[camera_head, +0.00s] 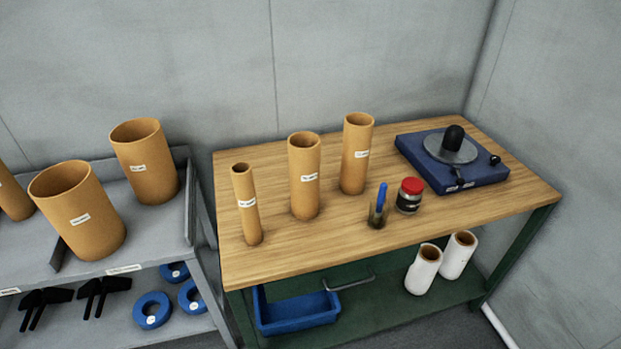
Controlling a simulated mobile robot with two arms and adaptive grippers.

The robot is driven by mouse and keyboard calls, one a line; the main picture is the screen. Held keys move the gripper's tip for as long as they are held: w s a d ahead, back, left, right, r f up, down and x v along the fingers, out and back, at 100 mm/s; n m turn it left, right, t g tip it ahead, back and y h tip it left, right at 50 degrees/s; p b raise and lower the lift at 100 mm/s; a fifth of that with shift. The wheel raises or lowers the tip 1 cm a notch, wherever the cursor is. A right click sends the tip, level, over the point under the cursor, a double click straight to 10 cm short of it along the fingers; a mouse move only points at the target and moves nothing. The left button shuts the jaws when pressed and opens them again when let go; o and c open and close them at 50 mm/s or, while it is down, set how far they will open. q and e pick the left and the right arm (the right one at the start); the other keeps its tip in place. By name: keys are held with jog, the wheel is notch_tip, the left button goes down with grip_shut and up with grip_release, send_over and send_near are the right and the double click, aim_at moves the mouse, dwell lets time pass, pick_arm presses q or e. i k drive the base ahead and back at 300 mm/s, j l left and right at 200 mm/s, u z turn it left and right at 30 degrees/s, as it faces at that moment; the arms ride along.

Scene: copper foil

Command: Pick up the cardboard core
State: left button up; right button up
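Several brown cardboard cores with white labels are in view. On the wooden table stand a narrow core (247,205), a wider core (304,176) and a tall core (356,154), all upright. On the grey rack at the left stand larger cores, including a wide one (78,211) and another behind it (146,164). A further core (12,196) is cut off by the left edge. The label text is too small to read. Neither of my grippers is in view.
The wooden table (289,262) holds a cup with a blue pen (380,206), a red-lidded jar (409,196) and a blue device (451,160). Below are a blue bin (296,312) and two white rolls (440,264). The grey rack's lower shelf holds blue rings (152,310) and black tools (44,304).

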aim_at(304, 147)
jog(key=i+l, duration=0.7)
jog(key=l+z, duration=0.05)
jog(key=l, duration=0.05)
